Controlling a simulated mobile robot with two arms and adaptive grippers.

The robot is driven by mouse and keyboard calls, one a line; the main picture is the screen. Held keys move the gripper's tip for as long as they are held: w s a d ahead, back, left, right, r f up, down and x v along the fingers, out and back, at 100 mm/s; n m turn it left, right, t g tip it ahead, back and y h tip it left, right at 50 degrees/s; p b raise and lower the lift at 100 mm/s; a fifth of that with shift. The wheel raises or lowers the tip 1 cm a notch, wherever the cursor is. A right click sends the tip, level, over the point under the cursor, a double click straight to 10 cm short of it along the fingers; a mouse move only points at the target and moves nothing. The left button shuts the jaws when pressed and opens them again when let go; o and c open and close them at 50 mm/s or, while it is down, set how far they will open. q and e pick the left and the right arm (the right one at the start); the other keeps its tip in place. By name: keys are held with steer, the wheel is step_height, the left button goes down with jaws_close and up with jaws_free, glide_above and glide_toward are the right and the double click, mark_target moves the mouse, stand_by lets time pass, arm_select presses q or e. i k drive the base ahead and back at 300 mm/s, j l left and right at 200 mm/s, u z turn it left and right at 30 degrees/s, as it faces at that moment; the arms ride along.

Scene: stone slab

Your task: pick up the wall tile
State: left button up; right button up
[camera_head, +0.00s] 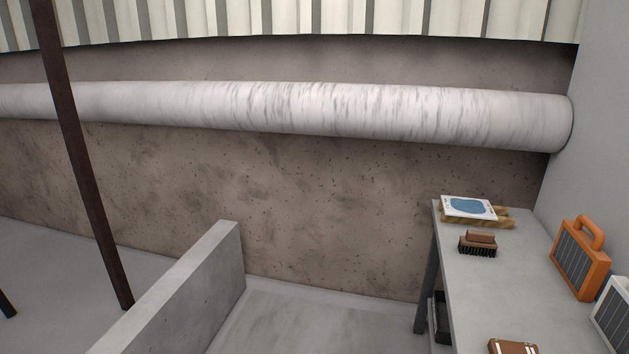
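The wall tile (469,207) appears to be the flat white piece with a blue shape on its face, at the far left end of the grey table. It lies on light brown wooden strips (507,222), which stick out beyond its right and front edges. Neither of my grippers shows in the head view, so I cannot see their state.
The grey table (484,291) stands at the right. It also holds a brown brush (478,244), an orange handled lamp-like box (581,258), a white box (613,317) and a brown item (513,347). A low concrete wall (190,283) stands to the left, with bare floor between.

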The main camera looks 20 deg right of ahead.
mark_target(466, 207)
steer(key=i+z, duration=0.35)
steer(key=i+j+z, duration=0.15)
steer(key=i+z, duration=0.15)
steer(key=i, duration=0.2)
steer(key=i+j+z, duration=0.2)
steer(key=i+z, duration=0.15)
steer(key=i+j+z, duration=0.35)
steer(key=i, duration=0.1)
